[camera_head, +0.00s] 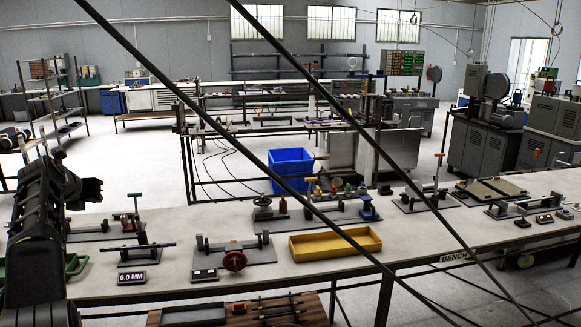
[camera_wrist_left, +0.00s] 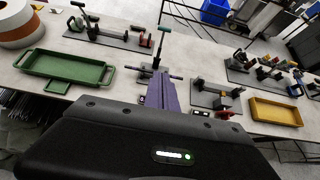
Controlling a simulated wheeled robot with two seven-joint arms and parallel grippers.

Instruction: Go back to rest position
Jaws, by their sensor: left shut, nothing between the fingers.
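My left arm comes in at the left edge of the head view, with the black left gripper (camera_head: 88,190) raised above the left end of the long workbench (camera_head: 200,217). In the left wrist view the purple fingers of the left gripper (camera_wrist_left: 160,80) are together and hold nothing. Behind them in that view is a small stand with a horizontal rod (camera_wrist_left: 148,73). The rod stand also shows in the head view (camera_head: 141,247), with a "0.0 MM" display (camera_head: 132,277) in front of it. My right gripper is not in view.
A yellow tray (camera_head: 335,244) and a fixture with a red handwheel (camera_head: 234,260) stand on the bench. A green tray (camera_wrist_left: 65,68) lies at the bench's left end. A blue bin (camera_head: 290,170) stands on the floor behind. Dark diagonal bars cross the head view.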

